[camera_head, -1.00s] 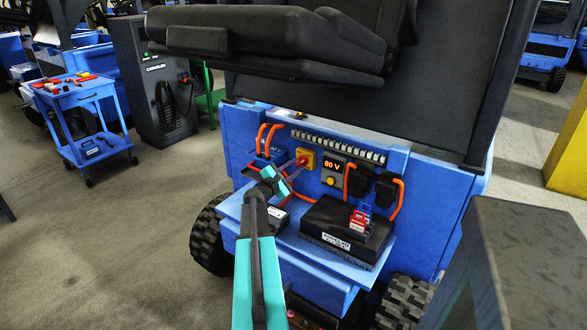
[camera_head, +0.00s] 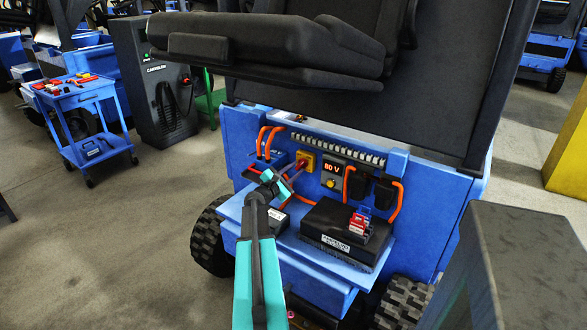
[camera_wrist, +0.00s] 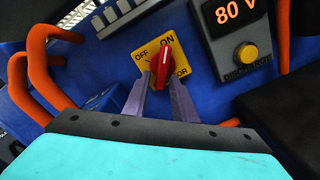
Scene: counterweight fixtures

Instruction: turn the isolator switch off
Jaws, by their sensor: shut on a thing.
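The isolator switch is a red knob (camera_wrist: 161,68) on a yellow plate (camera_wrist: 178,50) marked ON and OFF. Its white mark points up toward ON in the wrist view. In the head view the knob (camera_head: 303,163) sits on the blue truck's front panel. My gripper (camera_wrist: 161,80) has its two grey fingers on either side of the knob and is shut on it. In the head view my gripper (camera_head: 299,167) reaches the knob from the front left. The fingers hide the knob's lower sides.
A lit 80 V display (camera_wrist: 229,12) and a yellow discharge button (camera_wrist: 246,54) are right of the switch. Orange cables (camera_wrist: 37,70) loop at its left. A black box (camera_head: 345,228) with a red-and-blue part on top stands below right. The seat (camera_head: 275,40) overhangs the panel.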

